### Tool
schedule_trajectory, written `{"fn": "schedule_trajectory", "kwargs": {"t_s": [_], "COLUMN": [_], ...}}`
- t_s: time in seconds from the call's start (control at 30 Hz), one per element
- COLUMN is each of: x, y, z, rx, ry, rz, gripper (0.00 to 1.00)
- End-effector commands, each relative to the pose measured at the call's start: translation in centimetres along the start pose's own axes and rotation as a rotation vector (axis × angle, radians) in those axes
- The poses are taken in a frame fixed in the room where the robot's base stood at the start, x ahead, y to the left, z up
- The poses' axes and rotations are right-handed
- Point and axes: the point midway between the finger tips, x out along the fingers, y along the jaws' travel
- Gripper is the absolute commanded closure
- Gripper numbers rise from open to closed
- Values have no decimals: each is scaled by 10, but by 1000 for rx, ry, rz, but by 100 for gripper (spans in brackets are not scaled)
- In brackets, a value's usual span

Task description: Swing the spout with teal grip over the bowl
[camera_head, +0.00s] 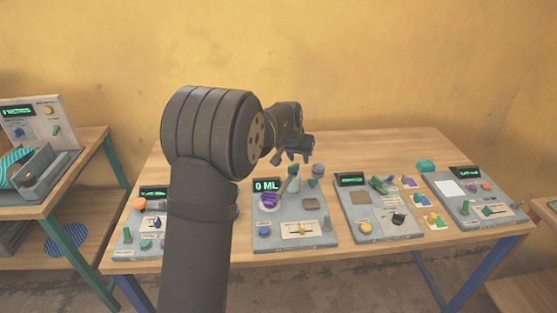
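On the grey panel (309,235) with the "0 ML" display (266,185), a teal-grey upright part (293,171) stands at the back, possibly the spout's teal grip. A pale slanted piece beside it may be the spout. A second grey-green upright part (317,171) stands to its right. A purple round thing (269,199), possibly the bowl, sits in front of the display. It is too small to tell whether the spout is over it. My gripper (298,157) is above and behind these parts, apparently holding nothing. Whether its fingers are open is unclear.
The panel also has a blue knob (264,230) and a slider (300,230). More panels stand left and right on the wooden table (400,145). My arm hides part of the left panel.

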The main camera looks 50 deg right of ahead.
Motion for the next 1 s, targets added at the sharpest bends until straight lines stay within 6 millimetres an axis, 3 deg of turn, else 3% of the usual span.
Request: {"fn": "schedule_trajectory", "kwargs": {"t_s": [0.5,0.8,1.0], "x": [-18,-58,-74], "y": [-63,-107,-124], "z": [76,91,90], "rx": [-1308,-2108,-2319], "ry": [-287,-569,-678], "rz": [376,715,847], "gripper": [65,65,65]}}
